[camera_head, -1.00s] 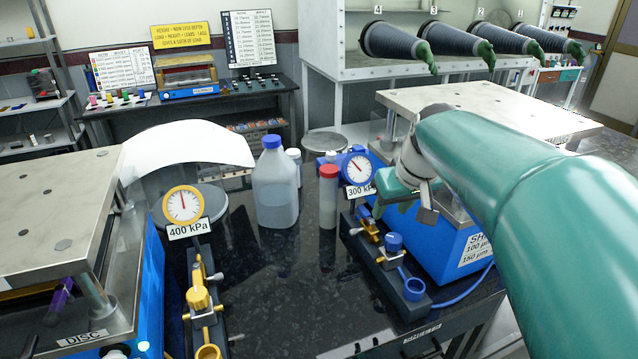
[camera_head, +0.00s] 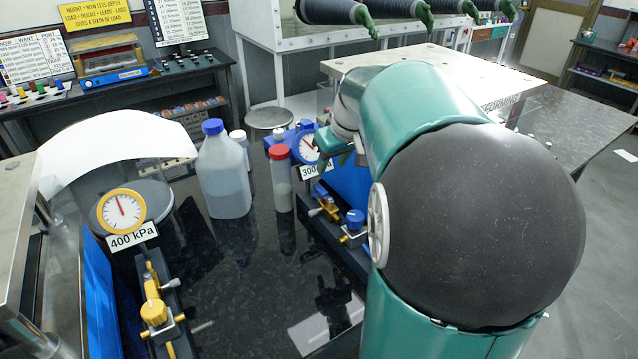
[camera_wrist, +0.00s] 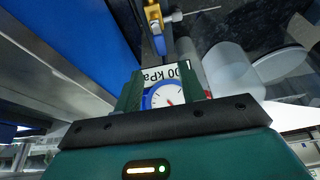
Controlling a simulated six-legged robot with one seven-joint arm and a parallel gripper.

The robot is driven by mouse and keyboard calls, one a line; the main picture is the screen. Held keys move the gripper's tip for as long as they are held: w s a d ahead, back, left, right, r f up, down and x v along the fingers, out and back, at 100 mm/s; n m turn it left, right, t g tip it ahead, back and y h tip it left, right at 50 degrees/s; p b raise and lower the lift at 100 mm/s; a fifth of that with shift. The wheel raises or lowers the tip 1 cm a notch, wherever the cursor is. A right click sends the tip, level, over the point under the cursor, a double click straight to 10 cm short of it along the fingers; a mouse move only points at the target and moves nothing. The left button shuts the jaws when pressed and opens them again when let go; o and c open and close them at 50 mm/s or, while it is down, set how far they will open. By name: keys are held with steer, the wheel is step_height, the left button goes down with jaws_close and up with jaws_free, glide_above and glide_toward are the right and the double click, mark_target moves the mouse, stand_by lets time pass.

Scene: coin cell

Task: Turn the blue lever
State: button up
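The blue-fitted valve assembly stands on the dark bench beside the blue press, below the 300 kPa gauge (camera_head: 308,147). It has a blue knob (camera_head: 355,218) in front and a blue handle (camera_head: 320,190) behind; which one is the lever I cannot tell. My gripper (camera_head: 334,152) is above and behind this assembly in the head view, partly hidden by my arm. In the wrist view my gripper (camera_wrist: 163,82) is open, with two green fingers apart. The blue-rimmed gauge (camera_wrist: 168,96) shows between them, and a brass fitting (camera_wrist: 153,16) with a metal rod lies beyond.
A bottle with a blue cap (camera_head: 224,175) and a red-capped tube (camera_head: 281,180) stand left of the assembly. A 400 kPa gauge (camera_head: 121,212) and yellow-handled valve (camera_head: 154,311) are at the left. The bench between the valve assemblies is mostly clear.

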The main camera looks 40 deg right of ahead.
mark_target(321, 189)
steer(key=x, duration=1)
steer(key=shift+f, duration=0.15)
steer(key=shift+c, duration=0.2)
jaws_close()
